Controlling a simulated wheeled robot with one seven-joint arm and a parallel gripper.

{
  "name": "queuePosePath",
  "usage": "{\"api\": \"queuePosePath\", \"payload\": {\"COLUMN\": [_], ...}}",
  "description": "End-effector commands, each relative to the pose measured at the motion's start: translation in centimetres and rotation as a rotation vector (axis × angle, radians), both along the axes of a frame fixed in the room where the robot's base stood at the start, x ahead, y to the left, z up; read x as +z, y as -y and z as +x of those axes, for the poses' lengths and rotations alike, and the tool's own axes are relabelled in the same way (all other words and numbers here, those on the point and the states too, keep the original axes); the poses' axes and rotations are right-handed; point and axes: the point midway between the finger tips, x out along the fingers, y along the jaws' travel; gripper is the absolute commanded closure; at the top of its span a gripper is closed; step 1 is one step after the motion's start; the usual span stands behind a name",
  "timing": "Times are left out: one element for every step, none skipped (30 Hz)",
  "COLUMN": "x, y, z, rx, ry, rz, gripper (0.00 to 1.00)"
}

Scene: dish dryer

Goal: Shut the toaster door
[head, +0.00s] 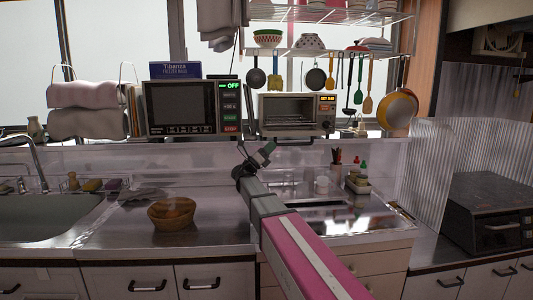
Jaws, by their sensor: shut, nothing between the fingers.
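The toaster (327,112) is a small light-coloured oven on the ledge behind the counter, with a lit orange display at its upper right. Its rack and inside show. Its door (290,131) appears lowered at the front, with a dark handle bar along the lower edge. My gripper (268,148) is at the end of my arm, just below and left of the toaster door. It is small in the picture and looks shut and empty. Whether it touches the door is unclear.
A microwave (190,108) with a green display stands left of the toaster. Utensils and pans (398,108) hang from a rack above and right. A wooden bowl (172,213), a sauce caddy (357,182) and a sink (40,220) are on the counter.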

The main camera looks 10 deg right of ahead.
Motion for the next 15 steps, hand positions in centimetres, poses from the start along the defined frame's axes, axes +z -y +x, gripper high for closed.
{"api": "queuePosePath", "payload": {"x": [0.07,0.1,0.13,0.13,0.13,0.11,0.1,0.1,0.1,0.1,0.1,0.11,0.11,0.11,0.13], "y": [0.53,0.61,0.68,0.72,0.76,0.79,0.82,0.84,0.86,0.88,0.91,0.93,0.95,0.96,0.98], "z": [0.26,0.29,0.33,0.36,0.37,0.39,0.41,0.44,0.46,0.48,0.49,0.51,0.53,0.54,0.56], "rx": [-0.002,-0.002,-0.002,-0.002,-0.002,-0.003,-0.003,-0.002,-0.003,-0.003,-0.003,-0.003,-0.003,-0.004,-0.003], "ry": [-0.003,-0.003,-0.003,-0.003,-0.004,-0.005,-0.005,-0.006,-0.006,-0.006,-0.006,-0.006,-0.006,-0.007,-0.008], "rz": [0.007,0.008,0.008,0.009,0.01,0.01,0.011,0.011,0.012,0.012,0.012,0.012,0.012,0.011,0.011], "gripper": [1.0,1.0,1.0,1.0,1.0,1.0,1.0,1.0,1.0,1.0,1.0,1.0,1.0,1.0,1.0]}}
